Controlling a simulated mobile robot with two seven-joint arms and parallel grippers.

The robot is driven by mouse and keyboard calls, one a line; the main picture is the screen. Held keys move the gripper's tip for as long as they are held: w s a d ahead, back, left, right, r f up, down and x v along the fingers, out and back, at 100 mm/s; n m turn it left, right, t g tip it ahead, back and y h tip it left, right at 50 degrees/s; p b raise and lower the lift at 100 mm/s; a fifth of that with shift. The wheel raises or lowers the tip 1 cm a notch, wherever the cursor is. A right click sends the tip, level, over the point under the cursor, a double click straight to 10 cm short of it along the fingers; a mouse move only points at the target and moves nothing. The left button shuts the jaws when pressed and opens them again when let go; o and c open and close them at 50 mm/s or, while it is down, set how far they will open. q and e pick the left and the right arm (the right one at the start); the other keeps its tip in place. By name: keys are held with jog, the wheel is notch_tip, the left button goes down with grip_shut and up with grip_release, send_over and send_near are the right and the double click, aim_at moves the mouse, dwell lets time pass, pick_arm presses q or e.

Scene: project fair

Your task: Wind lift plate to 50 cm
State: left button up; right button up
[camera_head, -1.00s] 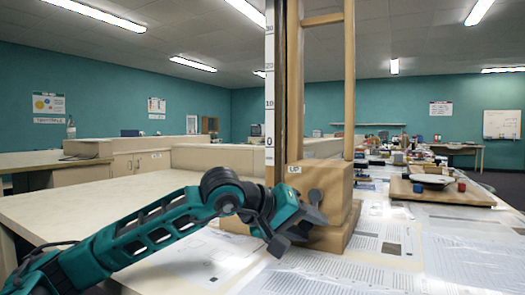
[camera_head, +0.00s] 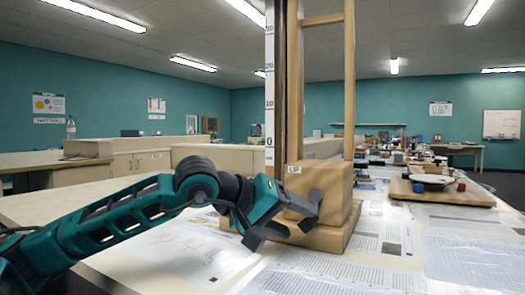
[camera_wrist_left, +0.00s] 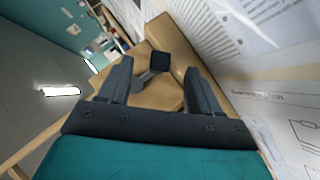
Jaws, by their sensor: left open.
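The lift is a wooden tower (camera_head: 349,85) on a block-shaped base (camera_head: 335,180) marked with a small label (camera_head: 294,168). A white scale strip (camera_head: 270,90) runs up its left side, with a 0 mark near the base. The lift plate does not show. A dark grey crank (camera_head: 316,196) is on the base's front, partly hidden by my left gripper (camera_head: 300,222). In the left wrist view, the crank's square dark knob (camera_wrist_left: 160,62) shows between and just beyond the tips of my open left gripper (camera_wrist_left: 158,68). I cannot tell if they touch. My right gripper is not in view.
Printed sheets (camera_head: 300,270) cover the table around the base. A wooden board (camera_head: 440,193) with a pale dish and small coloured cubes lies to the right. More small items crowd the far table. Pale counters (camera_head: 215,157) stand behind on the left.

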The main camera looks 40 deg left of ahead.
pick_arm(q)
jog(key=shift+v, duration=1.85)
jog(key=shift+s, duration=0.1)
